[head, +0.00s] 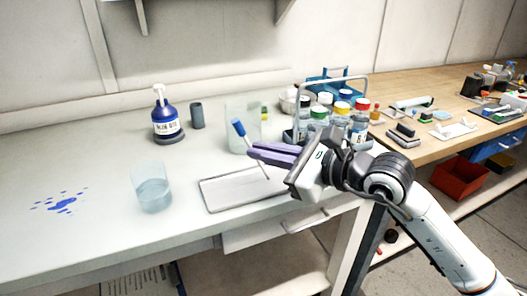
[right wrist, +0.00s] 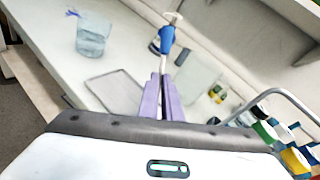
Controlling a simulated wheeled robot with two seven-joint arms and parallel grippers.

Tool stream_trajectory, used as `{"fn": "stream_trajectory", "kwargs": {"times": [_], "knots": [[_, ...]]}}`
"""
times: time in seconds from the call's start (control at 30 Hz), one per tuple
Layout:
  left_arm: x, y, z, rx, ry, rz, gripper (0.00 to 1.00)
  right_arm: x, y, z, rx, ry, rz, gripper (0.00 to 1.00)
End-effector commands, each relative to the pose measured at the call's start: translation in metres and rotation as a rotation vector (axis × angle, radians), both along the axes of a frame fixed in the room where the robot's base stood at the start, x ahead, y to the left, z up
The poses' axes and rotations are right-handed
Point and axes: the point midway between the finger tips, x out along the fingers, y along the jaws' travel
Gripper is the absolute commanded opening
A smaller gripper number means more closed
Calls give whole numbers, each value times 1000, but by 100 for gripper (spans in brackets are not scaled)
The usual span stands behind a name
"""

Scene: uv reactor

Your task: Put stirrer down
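The stirrer (head: 239,129) has a blue handle and a thin pale rod. My right gripper (head: 252,151), with purple fingers, is shut on it, and the rod slants down below the fingers over the shallow grey tray (head: 208,198). I cannot tell whether its tip touches the tray. In the right wrist view the blue handle (right wrist: 167,38) shows beyond the close-set fingertips (right wrist: 161,76); the tray (right wrist: 97,93) lies to their left. My left gripper is not in view.
A beaker of water (head: 154,194) stands left of the tray, and a large clear beaker (head: 235,111) behind it. A blue bottle (head: 166,120) and grey cylinder (head: 197,115) stand farther back. A rack of capped jars (head: 319,115) is at right. Blue splashes (head: 62,204) mark the left table.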

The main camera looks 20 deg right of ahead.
Motion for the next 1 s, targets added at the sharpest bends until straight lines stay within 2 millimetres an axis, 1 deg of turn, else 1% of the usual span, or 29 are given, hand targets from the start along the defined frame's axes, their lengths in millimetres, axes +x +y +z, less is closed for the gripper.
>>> {"fn": "stream_trajectory", "kwargs": {"times": [0.03,0.1,0.17,0.43,0.57,0.67,0.9,1.0], "knots": [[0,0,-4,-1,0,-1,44,0,0,-4,1,-1,0,0],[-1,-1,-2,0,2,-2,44,0,0,-2,1,-1,0,13],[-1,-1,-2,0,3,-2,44,0,0,-2,1,-1,0,23],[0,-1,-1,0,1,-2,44,0,0,-1,1,-1,0,24],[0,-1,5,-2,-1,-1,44,-1,0,4,0,0,0,24],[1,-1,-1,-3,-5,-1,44,-13,-8,2,-1,0,-1,24],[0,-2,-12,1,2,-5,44,-57,-32,12,-3,2,0,24],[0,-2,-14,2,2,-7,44,-71,-41,16,-2,2,-1,24]]}}
